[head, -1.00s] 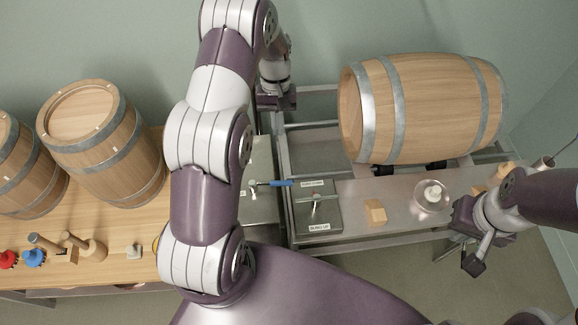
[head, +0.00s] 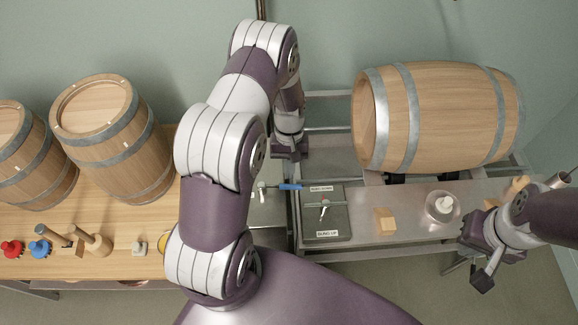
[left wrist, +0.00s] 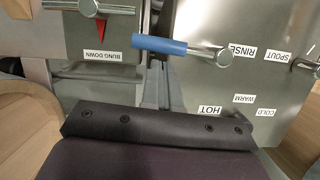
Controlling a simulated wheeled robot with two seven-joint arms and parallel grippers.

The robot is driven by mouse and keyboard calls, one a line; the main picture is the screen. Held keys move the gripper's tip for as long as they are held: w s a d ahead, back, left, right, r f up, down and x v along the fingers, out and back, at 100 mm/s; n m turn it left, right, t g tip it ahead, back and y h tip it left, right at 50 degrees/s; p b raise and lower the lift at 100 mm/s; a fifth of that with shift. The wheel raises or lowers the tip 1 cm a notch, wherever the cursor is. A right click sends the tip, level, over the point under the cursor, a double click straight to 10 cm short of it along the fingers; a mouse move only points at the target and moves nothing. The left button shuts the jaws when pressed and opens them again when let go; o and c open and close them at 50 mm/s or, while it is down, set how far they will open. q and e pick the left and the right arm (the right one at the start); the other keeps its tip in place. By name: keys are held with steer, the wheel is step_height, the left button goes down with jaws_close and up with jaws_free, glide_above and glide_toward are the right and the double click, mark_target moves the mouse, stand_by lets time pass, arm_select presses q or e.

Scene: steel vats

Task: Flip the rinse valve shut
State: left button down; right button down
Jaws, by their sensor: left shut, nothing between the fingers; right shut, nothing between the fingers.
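The rinse valve has a blue lever handle (head: 290,187) that points right from its metal pivot (head: 262,188) in the head view. In the left wrist view the blue handle (left wrist: 163,45) points left from the pivot, beside the RINSE label (left wrist: 242,50), and spans the gap towards the bung panel. My left gripper (head: 290,153) is shut and empty, beyond the handle on the wall side, with no visible contact. My right gripper (head: 484,281) is shut and empty at the bench's front right.
The bung panel (head: 340,229) with a T-handle (head: 324,207) sits right of the valve. A large barrel (head: 440,117) lies on the rack behind. A wooden block (head: 385,221) and a glass dish (head: 431,208) stand on the steel bench. Upright barrels (head: 110,140) stand left.

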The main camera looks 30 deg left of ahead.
arm_select(q)
steer(key=shift+s+d+f, duration=0.1)
steer(key=shift+s, duration=0.2)
